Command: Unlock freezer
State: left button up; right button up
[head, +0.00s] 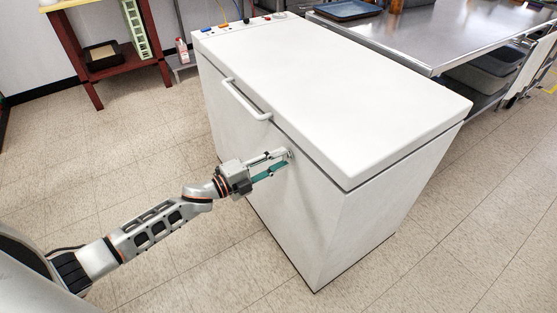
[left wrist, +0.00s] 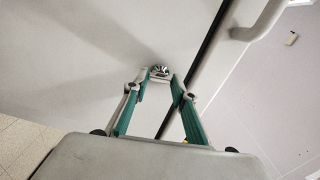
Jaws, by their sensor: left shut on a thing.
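The white chest freezer (head: 310,75) stands on the tiled floor with its lid shut. A light handle (head: 246,98) is on the lid's front edge; it also shows in the left wrist view (left wrist: 262,22). A small metal lock (left wrist: 160,72) sits on the freezer's front face just below the lid seam. My left gripper (head: 284,161) is at the front face, with its fingertips around the lock; the left wrist view shows the fingers closing in on it from both sides. Any key is too small or hidden to make out. My right gripper is not in view.
A steel counter (head: 440,35) with a blue tray (head: 347,10) on it stands close to the freezer's right. A dark red shelf unit (head: 110,62) stands at the back left. The floor left of the freezer is clear.

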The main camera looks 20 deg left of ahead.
pick_arm(q)
jog(key=shift+f+m, duration=0.1)
jog(key=shift+m, duration=0.5)
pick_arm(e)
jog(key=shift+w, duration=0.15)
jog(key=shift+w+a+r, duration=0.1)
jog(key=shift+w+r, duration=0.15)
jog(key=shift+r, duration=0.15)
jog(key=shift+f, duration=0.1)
pick_arm(q)
jog(key=o, duration=1.1)
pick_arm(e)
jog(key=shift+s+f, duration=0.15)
pick_arm(q)
jog(key=v, duration=1.2)
